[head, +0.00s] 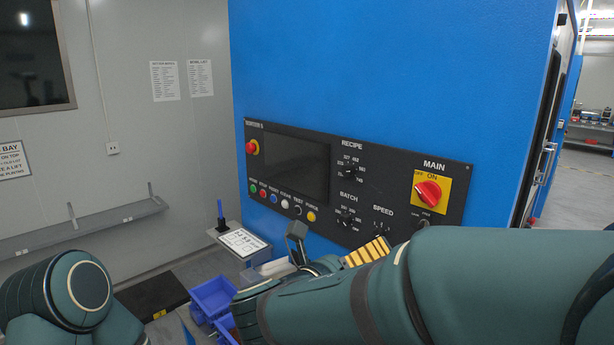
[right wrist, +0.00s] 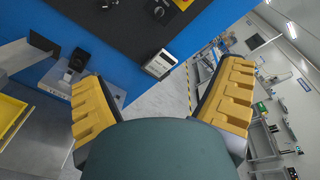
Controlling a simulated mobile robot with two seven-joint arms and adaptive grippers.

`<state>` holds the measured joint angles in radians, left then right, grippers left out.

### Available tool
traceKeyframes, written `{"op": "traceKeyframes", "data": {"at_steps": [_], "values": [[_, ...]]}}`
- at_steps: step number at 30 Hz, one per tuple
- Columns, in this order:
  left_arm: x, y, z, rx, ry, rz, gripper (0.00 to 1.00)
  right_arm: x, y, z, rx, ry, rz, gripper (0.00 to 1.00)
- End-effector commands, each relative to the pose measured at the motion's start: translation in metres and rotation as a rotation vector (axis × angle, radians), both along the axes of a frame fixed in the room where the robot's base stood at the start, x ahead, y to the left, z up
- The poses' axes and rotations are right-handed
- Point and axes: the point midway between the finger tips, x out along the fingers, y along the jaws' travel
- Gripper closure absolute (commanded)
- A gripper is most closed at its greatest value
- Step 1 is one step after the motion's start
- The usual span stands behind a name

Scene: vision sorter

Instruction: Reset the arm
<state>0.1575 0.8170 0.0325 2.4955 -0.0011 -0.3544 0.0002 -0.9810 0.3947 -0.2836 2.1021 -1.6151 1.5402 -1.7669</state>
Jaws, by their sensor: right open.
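My right arm crosses the lower right of the head view, in front of the blue machine (head: 390,70). My right gripper (head: 332,246) is below the machine's black control panel (head: 385,170). In the right wrist view its yellow-padded fingers (right wrist: 163,95) are spread wide apart, with nothing between them. A dark green rounded part of mine covers the lower middle there. My left arm shows only as a green joint at the lower left of the head view; its gripper is out of view.
The panel carries a red main switch (head: 428,192), a dark screen (head: 297,168), knobs and coloured buttons. A small shelf with a printed card (head: 241,242) and blue bins (head: 212,298) are close to my right gripper. A grey wall ledge (head: 85,228) runs along the left.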

Motion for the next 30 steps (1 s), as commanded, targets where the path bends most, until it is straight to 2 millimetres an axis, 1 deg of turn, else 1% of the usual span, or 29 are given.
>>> {"op": "traceKeyframes", "data": {"at_steps": [1,2,3,5,6,8,9,11,12,14,15,17,18,20,21,23,24,26,27,29,30], "values": [[0.0,-0.001,-0.008,0.0,0.001,-0.001,0.4,0.003,-0.008,-0.034,0.066,0.041,-0.021,0.08],[0.0,-0.001,-0.01,0.0,0.001,-0.002,0.4,0.004,-0.011,-0.052,0.113,0.064,-0.032,0.08],[0.0,-0.001,-0.013,0.0,0.001,-0.002,0.4,0.004,-0.015,-0.077,0.181,0.091,-0.054,0.08],[0.0,-0.002,-0.018,0.0,0.001,-0.003,0.4,0.001,-0.021,-0.116,0.291,0.132,-0.096,0.08],[0.0,-0.002,-0.022,0.001,0.001,-0.003,0.4,-0.002,-0.025,-0.142,0.367,0.156,-0.133,0.08],[0.0,-0.002,-0.027,0.001,0.002,-0.004,0.4,-0.01,-0.029,-0.182,0.492,0.191,-0.201,0.08],[0.0,-0.002,-0.031,0.002,0.002,-0.004,0.4,-0.017,-0.031,-0.209,0.579,0.209,-0.256,0.08],[-0.001,-0.002,-0.037,0.003,0.004,-0.003,0.4,-0.03,-0.033,-0.249,0.714,0.229,-0.358,0.08],[-0.001,-0.002,-0.041,0.003,0.005,-0.002,0.4,-0.04,-0.033,-0.275,0.808,0.236,-0.436,0.08],[-0.001,-0.002,-0.048,0.003,0.006,-0.003,0.4,-0.057,-0.032,-0.314,0.954,0.235,-0.576,0.08],[-0.002,-0.003,-0.052,0.004,0.006,-0.002,0.4,-0.069,-0.03,-0.34,1.052,0.226,-0.686,0.08],[-0.002,-0.003,-0.06,0.005,0.007,-0.003,0.4,-0.088,-0.024,-0.377,1.206,0.19,-0.881,0.08],[-0.002,-0.003,-0.065,0.005,0.008,-0.004,0.4,-0.1,-0.019,-0.399,1.304,0.152,-1.024,0.08],[-0.002,-0.004,-0.073,0.006,0.009,-0.004,0.4,-0.115,-0.01,-0.428,1.437,0.072,-1.251,0.08],[-0.002,-0.004,-0.078,0.007,0.009,-0.004,0.4,-0.122,-0.004,-0.446,1.515,0.003,-1.41,0.08],[-0.003,-0.004,-0.086,0.008,0.011,-0.003,0.4,-0.131,0.003,-0.469,1.61,-0.125,-1.652,0.08],[-0.003,-0.004,-0.091,0.008,0.012,-0.004,0.4,-0.134,0.006,-0.483,1.66,-0.229,-1.817,0.08],[-0.003,-0.004,-0.098,0.009,0.013,-0.004,0.4,-0.136,0.009,-0.502,1.711,-0.405,-2.056,0.08],[-0.003,-0.005,-0.102,0.009,0.013,-0.004,0.4,-0.136,0.009,-0.513,1.726,-0.533,-2.205,0.08],[-0.004,-0.005,-0.108,0.01,0.014,-0.004,0.4,-0.135,0.006,-0.528,1.73,-0.729,-2.399,0.08],[-0.004,-0.005,-0.111,0.01,0.014,-0.005,0.4,-0.134,0.002,-0.536,-1.701,0.848,2.479,0.08]]}}
